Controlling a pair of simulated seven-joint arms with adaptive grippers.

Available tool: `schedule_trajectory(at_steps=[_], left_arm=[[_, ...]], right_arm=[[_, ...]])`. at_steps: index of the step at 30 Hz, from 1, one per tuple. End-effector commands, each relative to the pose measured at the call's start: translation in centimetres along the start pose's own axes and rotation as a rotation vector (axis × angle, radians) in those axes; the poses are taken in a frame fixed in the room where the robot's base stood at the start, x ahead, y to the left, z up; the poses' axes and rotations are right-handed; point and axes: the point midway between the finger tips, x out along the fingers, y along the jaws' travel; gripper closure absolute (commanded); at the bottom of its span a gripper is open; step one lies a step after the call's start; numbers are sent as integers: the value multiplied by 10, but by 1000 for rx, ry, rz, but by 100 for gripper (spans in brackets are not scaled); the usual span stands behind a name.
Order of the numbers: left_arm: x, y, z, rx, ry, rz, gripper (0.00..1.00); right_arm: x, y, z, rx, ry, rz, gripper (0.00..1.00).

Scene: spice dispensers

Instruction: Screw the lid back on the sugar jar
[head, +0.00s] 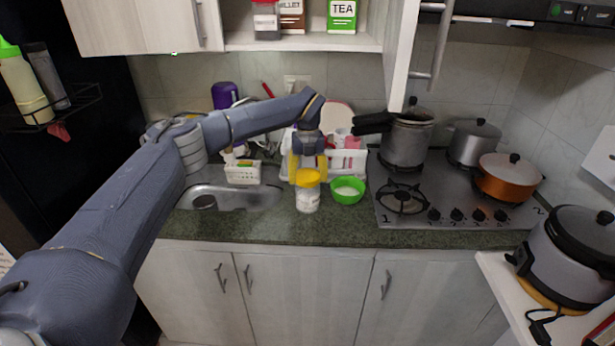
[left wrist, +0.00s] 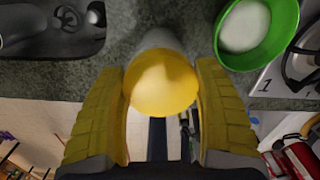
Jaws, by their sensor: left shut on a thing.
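The sugar jar (head: 307,200) is a whitish jar standing upright on the counter near its front edge. The yellow lid (head: 308,179) is on top of the jar; whether it is screwed down I cannot tell. In the left wrist view the lid (left wrist: 162,84) sits between the yellow fingers, with the grey-white jar body (left wrist: 160,40) behind it. My left gripper (head: 308,170) comes down from above, shut on the lid, one finger at each side. In the left wrist view my left gripper (left wrist: 162,95) shows both fingers against the lid's sides. My right gripper is not in view.
A green bowl (head: 348,191) with white contents stands close to the right of the jar. A sink (head: 230,196) is to the left. The stove (head: 440,215) with pots is to the right. A dish rack (head: 350,162) stands behind. The counter's front edge is close.

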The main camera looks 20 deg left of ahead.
Motion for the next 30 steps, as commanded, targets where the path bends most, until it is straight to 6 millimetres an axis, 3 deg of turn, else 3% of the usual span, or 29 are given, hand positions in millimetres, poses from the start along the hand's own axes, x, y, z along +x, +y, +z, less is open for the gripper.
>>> schedule_trajectory(at_steps=[18, 30], left_arm=[[0, -3, -1, 660, -1, -12, 62], [0, -4, -1, 785, 0, -16, 63]], right_arm=[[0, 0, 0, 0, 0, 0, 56], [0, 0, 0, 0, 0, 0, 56]])
